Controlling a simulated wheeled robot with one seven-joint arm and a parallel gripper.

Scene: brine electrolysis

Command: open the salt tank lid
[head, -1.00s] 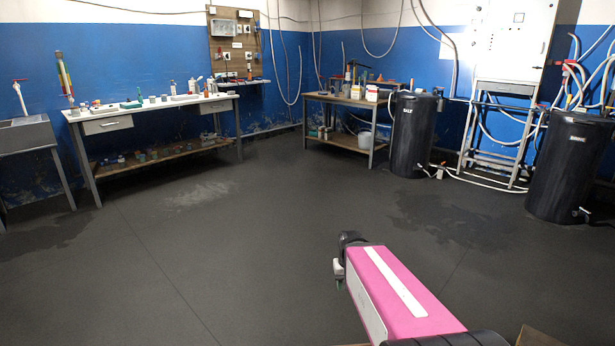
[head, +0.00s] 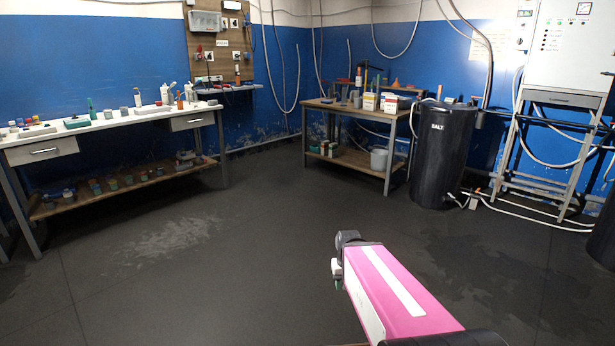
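The salt tank (head: 440,160) is a tall black cylinder marked "SALT". It stands on the floor right of centre, against the blue back wall. Its dark lid (head: 450,105) covers the top and looks closed. My pink arm reaches up from the lower right of the picture. The dark end of the arm (head: 346,252) is over open floor, well in front of the tank and apart from it. The fingers of my gripper are not clearly visible there, so its opening cannot be made out.
A wooden-topped bench (head: 352,107) with bottles and boxes stands just left of the tank. A white control cabinet (head: 570,50) on a metal frame is right of it, with hoses along the floor. A long workbench (head: 110,130) is at left. The floor between is clear.

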